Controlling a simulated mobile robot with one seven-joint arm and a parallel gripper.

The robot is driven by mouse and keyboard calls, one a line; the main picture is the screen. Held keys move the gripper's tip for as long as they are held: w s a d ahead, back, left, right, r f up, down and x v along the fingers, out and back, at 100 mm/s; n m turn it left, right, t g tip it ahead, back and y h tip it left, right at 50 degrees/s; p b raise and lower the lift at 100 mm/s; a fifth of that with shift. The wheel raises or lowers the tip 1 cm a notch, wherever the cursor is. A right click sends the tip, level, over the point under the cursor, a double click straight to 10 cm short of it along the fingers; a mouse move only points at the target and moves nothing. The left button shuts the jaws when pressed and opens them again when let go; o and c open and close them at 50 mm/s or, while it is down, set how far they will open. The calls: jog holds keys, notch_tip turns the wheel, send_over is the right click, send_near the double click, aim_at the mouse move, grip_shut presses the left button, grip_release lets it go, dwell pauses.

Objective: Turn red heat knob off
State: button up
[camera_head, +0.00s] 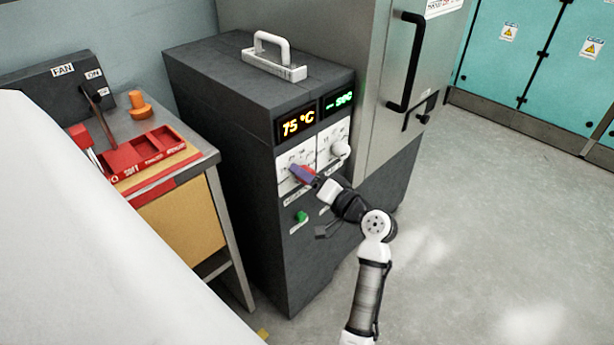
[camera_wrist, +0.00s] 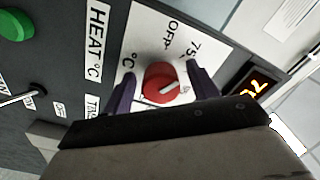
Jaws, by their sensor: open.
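The red heat knob (camera_wrist: 162,83) sits on a white dial plate marked OFF and 75, beside a HEAT °C label. Its white pointer line aims towards the right in the wrist view, away from the OFF mark. My gripper (camera_wrist: 161,72) is open, with one purple finger on each side of the knob; I cannot tell whether they touch it. In the head view my gripper (camera_head: 303,174) is at the left dial plate and hides most of the knob. The orange display (camera_head: 297,123) above reads 75 °C.
A white knob (camera_head: 340,149) is on the right dial plate under a green display (camera_head: 339,100). A green button (camera_head: 301,217) is below. A bench with a red tray (camera_head: 145,152) and a lever stands at left. Open floor lies at right.

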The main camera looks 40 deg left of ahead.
jog(key=c, duration=1)
jog(key=shift+f+n+b, duration=0.15)
jog(key=shift+n+b, duration=0.15)
jog(key=shift+b, duration=0.3)
jog(key=n+b, duration=0.1)
jog(key=b, duration=0.1)
jog(key=n+b, duration=0.1)
jog(key=b, duration=0.1)
jog(key=shift+w+f+n, duration=0.1)
jog(key=shift+f+n, duration=0.15)
jog(key=shift+n, duration=0.05)
jog(key=n+b, duration=0.3)
jog(key=b, duration=0.1)
jog(key=shift+r+n+b, duration=0.1)
jog(key=shift+n+b, duration=0.2)
jog(key=shift+b, duration=0.1)
jog(key=shift+r+n+b, duration=0.15)
jog(key=shift+n+b, duration=0.45)
jog(key=shift+b, duration=0.1)
